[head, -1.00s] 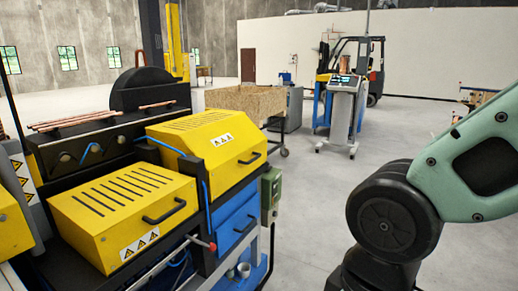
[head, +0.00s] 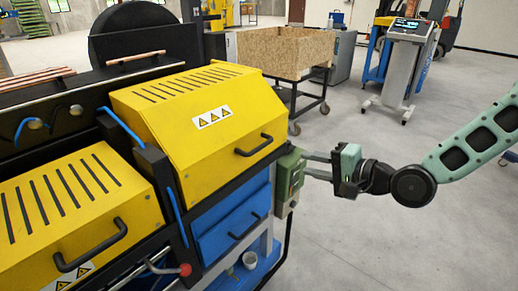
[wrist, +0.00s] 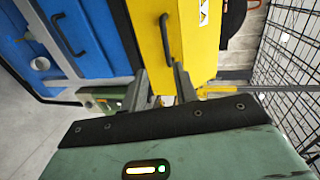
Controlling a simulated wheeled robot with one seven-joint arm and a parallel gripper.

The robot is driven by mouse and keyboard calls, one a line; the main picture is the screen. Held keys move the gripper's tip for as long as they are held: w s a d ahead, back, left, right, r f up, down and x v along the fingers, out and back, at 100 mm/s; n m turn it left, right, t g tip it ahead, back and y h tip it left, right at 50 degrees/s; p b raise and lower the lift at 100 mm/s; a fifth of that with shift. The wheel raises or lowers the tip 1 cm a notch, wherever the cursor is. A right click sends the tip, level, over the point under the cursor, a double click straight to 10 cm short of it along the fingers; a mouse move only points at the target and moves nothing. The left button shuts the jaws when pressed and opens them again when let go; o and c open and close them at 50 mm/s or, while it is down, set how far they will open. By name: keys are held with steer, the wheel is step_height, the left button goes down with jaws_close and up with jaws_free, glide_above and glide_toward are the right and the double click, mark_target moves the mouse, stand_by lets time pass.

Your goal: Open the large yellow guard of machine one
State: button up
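Two slotted yellow guards sit on the machine in the head view. The upper right guard (head: 185,120) has warning labels and a black bar handle (head: 254,145). The lower left guard (head: 40,205) has its own black handle (head: 90,245). Both guards look closed. My gripper (head: 308,165) is right of the upper guard, its fingers pointing left near the green control box (head: 288,178). In the wrist view my gripper (wrist: 160,72) is open and empty, with the upper guard (wrist: 190,55) and its handle (wrist: 167,38) ahead of the fingertips, apart from them.
Blue drawers (head: 232,222) with a handle lie below the upper guard. A red-knobbed lever (head: 185,269) sticks out at the front. A wooden crate cart (head: 285,55) and a grey console (head: 398,65) stand behind. Wire mesh (wrist: 285,70) shows at right in the wrist view. Open floor lies right.

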mark_target(260, 149)
steer(key=p+x, duration=0.1)
steer(key=x, duration=0.4)
steer(key=p+x, duration=0.1)
steer(key=x, duration=0.5)
steer(key=r+x, duration=0.1)
steer(key=x, duration=0.5)
steer(key=shift+w+p, duration=0.4)
steer(key=shift+w, duration=0.1)
jaws_close()
